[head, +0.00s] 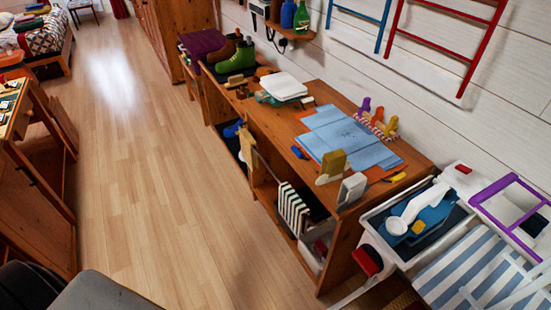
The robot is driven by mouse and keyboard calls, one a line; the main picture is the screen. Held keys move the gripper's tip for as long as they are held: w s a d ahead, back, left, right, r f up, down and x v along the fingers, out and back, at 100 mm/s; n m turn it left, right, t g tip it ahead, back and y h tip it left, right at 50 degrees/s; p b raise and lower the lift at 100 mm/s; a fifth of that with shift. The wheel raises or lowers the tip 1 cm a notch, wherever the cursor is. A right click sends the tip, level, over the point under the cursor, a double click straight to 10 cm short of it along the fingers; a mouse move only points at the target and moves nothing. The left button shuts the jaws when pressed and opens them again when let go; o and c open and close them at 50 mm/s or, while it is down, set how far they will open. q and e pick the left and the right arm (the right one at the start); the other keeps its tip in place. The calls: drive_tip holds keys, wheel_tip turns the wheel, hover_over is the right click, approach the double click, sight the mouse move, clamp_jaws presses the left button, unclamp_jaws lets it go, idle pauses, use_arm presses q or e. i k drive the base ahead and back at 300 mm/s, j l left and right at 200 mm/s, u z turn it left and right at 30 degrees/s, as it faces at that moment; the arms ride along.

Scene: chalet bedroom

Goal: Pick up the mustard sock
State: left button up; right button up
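No thing in the head view is plainly recognisable as a mustard sock. A mustard-yellow piece (333,161) with a pale lower part stands at the front edge of the wooden desk (293,131). A smaller yellow upright shape (391,126) stands at the right end of a row of coloured shapes near the wall. Both are too small to identify for certain. Neither of my grippers shows in this view.
Blue sheets (350,138) lie on the desk, with a pale block (352,188) at its front edge. Green and brown boots (238,58) stand at its far end. A cluttered white unit (398,252) is at the right. The wooden floor (150,170) left of the desk is clear.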

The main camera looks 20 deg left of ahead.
sight(333, 164)
drive_tip(key=j+u, duration=0.1)
drive_tip(key=u, duration=0.15)
drive_tip(key=i+j+z, duration=0.1)
drive_tip(key=j, duration=0.3)
drive_tip(key=i+j+z, duration=0.1)
drive_tip(key=j, duration=0.35)
drive_tip(key=i+j+z, duration=0.1)
drive_tip(key=i+j, duration=0.15)
drive_tip(key=j, duration=0.2)
drive_tip(key=i+j+z, duration=0.15)
drive_tip(key=j, duration=0.3)
